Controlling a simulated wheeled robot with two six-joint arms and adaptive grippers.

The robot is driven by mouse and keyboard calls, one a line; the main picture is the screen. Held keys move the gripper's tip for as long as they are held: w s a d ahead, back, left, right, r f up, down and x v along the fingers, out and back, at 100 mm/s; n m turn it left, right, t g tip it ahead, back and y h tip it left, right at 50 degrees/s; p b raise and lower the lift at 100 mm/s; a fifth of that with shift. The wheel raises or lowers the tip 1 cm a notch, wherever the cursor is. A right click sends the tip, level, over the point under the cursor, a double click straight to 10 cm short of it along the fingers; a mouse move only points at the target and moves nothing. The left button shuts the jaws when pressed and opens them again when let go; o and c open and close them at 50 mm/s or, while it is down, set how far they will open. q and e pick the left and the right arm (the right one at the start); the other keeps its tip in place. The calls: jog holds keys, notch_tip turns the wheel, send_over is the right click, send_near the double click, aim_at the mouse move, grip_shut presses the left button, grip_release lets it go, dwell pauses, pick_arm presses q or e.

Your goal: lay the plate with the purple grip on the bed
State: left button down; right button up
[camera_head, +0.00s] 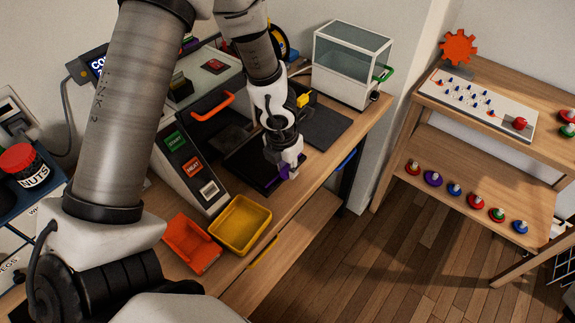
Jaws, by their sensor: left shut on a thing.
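My left gripper (288,173) points down over the table, shut on the purple grip (279,180) of a dark plate. The dark plate (246,167) lies at the front of the printer, partly hidden behind my gripper and wrist. I cannot tell whether it touches the surface under it. The printer (212,82) is a light grey machine with an orange handle (213,107). The bed cannot be told apart clearly from the plate and the dark printer opening. My right gripper is not in view.
A yellow tray (240,226) and an orange tray (190,243) stand at the table's front. A dark mat (328,128) lies right of my gripper, before a clear-topped box (350,64) with a green handle. A shelf (470,180) with colored knobs stands right.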

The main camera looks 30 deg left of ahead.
pick_arm(q)
jog(key=shift+f, duration=0.15)
jog(key=c, duration=0.9)
grip_release()
jog(key=shift+c, duration=0.2)
notch_tip(320, 180, up, 12)
jog(key=s, duration=0.2)
jog(key=shift+w, duration=0.1)
